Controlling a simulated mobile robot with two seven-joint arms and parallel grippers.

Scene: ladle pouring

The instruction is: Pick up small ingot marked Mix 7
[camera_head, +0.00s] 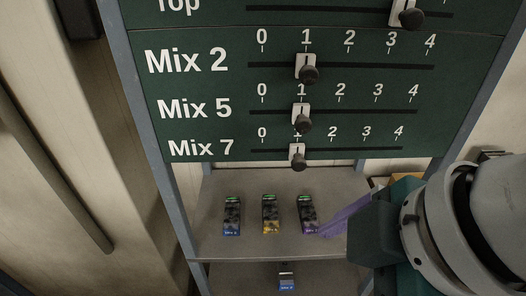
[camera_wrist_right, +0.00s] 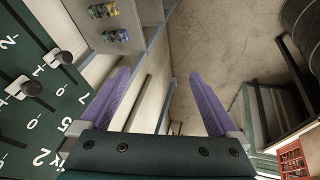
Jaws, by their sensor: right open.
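Three small dark ingots with coloured ends stand in a row on the shelf: a blue one (camera_head: 232,216), a yellow one (camera_head: 270,214) and a purple one (camera_head: 307,214). Their markings are too small to read, so I cannot tell which is Mix 7. My right gripper (camera_head: 342,216) is right of the purple ingot, with a purple finger tip close to it; contact is unclear. In the right wrist view the right gripper (camera_wrist_right: 160,80) is open with nothing between its fingers. Ingots show at the upper left there, outside the fingers. My left gripper is out of view.
A green slider panel (camera_head: 200,85) hangs above the shelf (camera_head: 262,247), with Mix 2, Mix 5 and Mix 7 sliders near 1. Another blue item (camera_head: 286,283) sits on the lower shelf. A grey frame post (camera_head: 160,150) edges the left. An orange-yellow object (camera_head: 408,179) is behind my right arm.

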